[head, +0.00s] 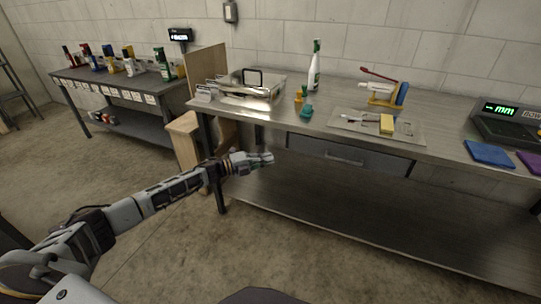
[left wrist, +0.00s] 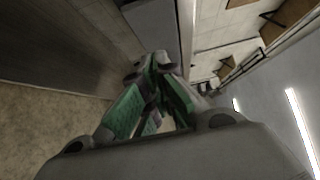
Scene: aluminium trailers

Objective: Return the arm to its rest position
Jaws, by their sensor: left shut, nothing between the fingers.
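My left arm (head: 160,196) reaches in from the left in the head view. My left gripper (head: 262,160) is at the front of the metal workbench (head: 270,117), below the level of its top and near its left end. The gripper is shut and empty. In the left wrist view the fingers (left wrist: 155,80) meet at their tips, with green pads on their inner sides. My right gripper is in neither view.
On the bench are a wire-handled tray (head: 250,92), a green-and-white bottle (head: 314,68), a board (head: 345,122) with a yellow block, and a scale (head: 508,122). A drawer (head: 345,154) is under the top. A shelf table (head: 125,88) stands back left. The floor (head: 150,270) is clear.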

